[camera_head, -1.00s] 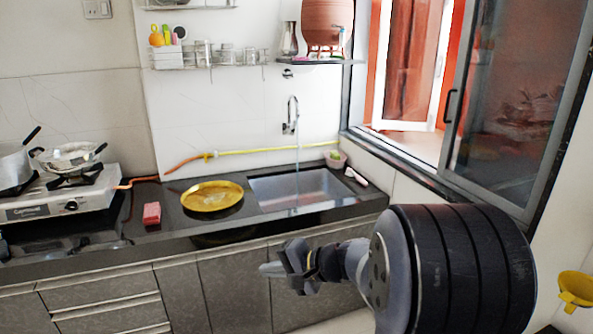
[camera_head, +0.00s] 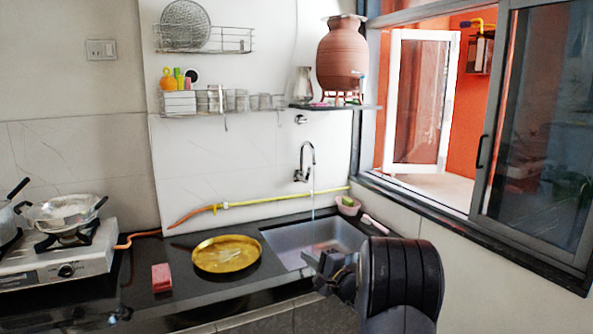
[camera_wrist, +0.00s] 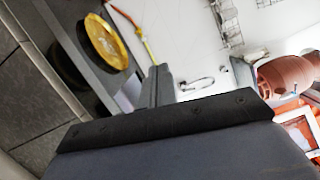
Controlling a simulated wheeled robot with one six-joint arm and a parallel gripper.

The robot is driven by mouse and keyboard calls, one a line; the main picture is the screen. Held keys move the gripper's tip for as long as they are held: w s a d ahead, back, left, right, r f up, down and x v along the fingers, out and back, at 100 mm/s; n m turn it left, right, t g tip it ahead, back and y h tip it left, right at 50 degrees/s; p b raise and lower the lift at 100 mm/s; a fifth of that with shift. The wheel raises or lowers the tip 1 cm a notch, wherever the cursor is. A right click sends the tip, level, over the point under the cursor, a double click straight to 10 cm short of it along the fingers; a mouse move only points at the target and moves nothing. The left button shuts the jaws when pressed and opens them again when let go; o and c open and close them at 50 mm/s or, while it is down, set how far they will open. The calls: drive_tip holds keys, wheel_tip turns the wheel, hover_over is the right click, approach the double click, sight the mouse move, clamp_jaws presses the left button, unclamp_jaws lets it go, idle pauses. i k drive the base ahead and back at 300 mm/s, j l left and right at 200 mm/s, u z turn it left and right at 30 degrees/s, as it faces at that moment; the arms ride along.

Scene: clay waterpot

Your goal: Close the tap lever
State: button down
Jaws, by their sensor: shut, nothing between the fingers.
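A brown clay pot (camera_head: 342,58) stands on a small stand on the wall shelf; a small light tap (camera_head: 357,75) shows at its lower right, its lever too small to read. A curved steel tap (camera_head: 307,160) is on the wall over the sink (camera_head: 312,240), with a thin stream of water below it. My gripper (camera_head: 312,268) is shut and empty, in front of the sink and well below the pot. In the wrist view the fingers (camera_wrist: 160,82) are together, the clay pot (camera_wrist: 285,76) is at the right, and the steel tap (camera_wrist: 196,83) is near the middle.
A yellow plate (camera_head: 226,254), a red block (camera_head: 161,278) and a stove (camera_head: 62,255) are on the dark counter. The shelf (camera_head: 335,106) holds the pot, a metal jug (camera_head: 302,82) and small items. A window (camera_head: 425,110) is open at the right. The wall above the sink is mostly clear.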

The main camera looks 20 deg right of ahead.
sight(305, 179)
drive_tip(key=i+l, duration=1.3)
drive_tip(key=i, duration=0.2)
drive_tip(key=i+l, duration=0.15)
drive_tip(key=l, duration=0.2)
drive_tip(key=i+l, duration=0.15)
drive_tip(key=l, duration=0.15)
drive_tip(key=i+l, duration=0.15)
drive_tip(key=l, duration=0.2)
